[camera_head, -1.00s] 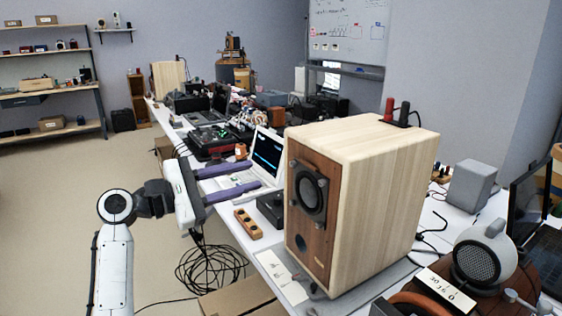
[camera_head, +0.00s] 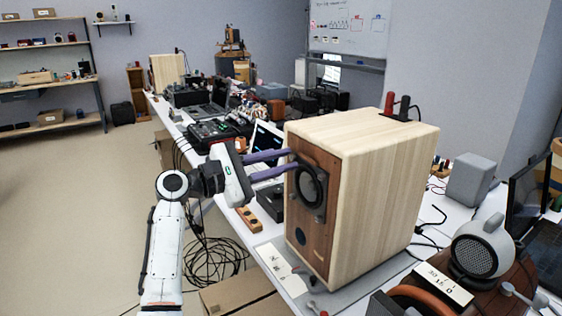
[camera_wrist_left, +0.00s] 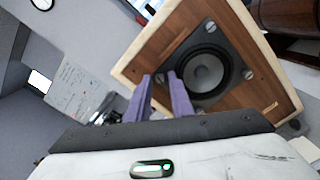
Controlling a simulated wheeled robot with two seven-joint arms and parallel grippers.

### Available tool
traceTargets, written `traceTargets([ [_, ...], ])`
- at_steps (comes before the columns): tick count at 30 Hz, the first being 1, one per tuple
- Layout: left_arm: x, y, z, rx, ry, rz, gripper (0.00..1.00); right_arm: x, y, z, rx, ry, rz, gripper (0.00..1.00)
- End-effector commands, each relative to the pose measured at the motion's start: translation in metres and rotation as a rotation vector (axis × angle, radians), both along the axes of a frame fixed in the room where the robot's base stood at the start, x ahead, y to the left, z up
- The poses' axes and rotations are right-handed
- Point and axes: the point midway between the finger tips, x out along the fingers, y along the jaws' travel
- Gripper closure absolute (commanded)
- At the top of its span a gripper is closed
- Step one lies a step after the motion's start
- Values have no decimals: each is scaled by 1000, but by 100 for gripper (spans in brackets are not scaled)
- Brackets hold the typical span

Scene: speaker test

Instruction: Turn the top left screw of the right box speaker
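The right box speaker (camera_head: 362,185) has pale wood sides and a dark wood front, and stands upright on the table. Its front carries a black driver plate (camera_head: 318,192) with corner screws; the plate also shows tilted in the left wrist view (camera_wrist_left: 225,42). My left gripper (camera_head: 294,159) has its two purple fingers at the upper left of the plate. In the left wrist view my left gripper (camera_wrist_left: 159,75) is open, with a corner screw (camera_wrist_left: 160,78) showing between its fingertips. Whether they touch it, I cannot tell. My right gripper is not in view.
A laptop (camera_head: 268,140) and a small wooden block with holes (camera_head: 249,219) lie left of the speaker. A white round speaker (camera_head: 482,252) and a grey box (camera_head: 471,184) stand right. Cables (camera_head: 212,262) and a cardboard box (camera_head: 240,296) lie below the table edge.

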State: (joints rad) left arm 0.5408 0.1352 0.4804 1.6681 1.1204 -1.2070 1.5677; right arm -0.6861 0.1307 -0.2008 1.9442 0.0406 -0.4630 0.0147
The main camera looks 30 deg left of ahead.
Motion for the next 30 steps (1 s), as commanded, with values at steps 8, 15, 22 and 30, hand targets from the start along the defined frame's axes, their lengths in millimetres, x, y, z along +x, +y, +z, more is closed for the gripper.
traceTargets([
  [8,0,0,0,1,-1,0,100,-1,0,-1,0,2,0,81],
  [15,-1,1,-1,42,-22,0,100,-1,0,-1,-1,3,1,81],
  [22,-1,1,-2,161,-91,0,100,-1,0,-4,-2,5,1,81],
  [30,0,1,-3,377,-217,0,100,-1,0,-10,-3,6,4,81],
])
